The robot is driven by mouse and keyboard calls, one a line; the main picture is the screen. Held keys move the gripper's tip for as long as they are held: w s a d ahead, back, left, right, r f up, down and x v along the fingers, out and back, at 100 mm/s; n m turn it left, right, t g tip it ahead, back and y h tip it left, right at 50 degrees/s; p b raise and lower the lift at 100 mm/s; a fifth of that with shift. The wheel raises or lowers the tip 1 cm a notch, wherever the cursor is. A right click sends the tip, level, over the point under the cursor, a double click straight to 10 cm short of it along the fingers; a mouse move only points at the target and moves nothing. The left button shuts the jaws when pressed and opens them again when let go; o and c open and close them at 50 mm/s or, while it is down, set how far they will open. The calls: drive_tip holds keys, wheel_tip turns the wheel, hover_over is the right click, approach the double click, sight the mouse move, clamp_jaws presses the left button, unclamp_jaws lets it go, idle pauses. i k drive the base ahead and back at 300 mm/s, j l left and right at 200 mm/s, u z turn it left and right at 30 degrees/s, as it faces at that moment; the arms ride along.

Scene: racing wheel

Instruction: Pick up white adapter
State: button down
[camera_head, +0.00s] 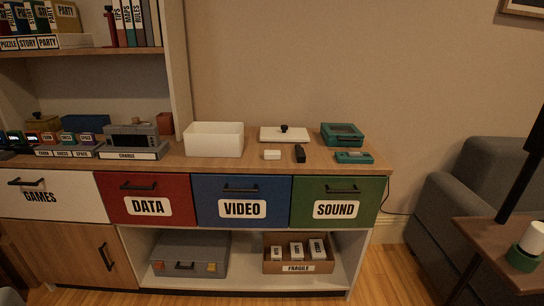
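A small white block (272,154), which looks like the white adapter, lies on the wooden top of the long cabinet (230,163). My gripper does not show in this view.
An open white box (214,140) stands left of the block. A green case (342,134) and a flat teal device (354,157) are to the right. A grey sofa (470,180) and a side table (500,248) stand on the right. The floor (392,280) before the cabinet looks clear.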

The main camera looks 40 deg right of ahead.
sight(269, 154)
drive_tip(key=i+l, duration=0.25)
drive_tip(key=l, duration=0.15)
drive_tip(key=i+l, duration=0.55)
drive_tip(key=l, duration=0.25)
drive_tip(key=i+l, duration=0.3)
drive_tip(key=k+l, duration=0.05)
drive_tip(key=l, duration=0.05)
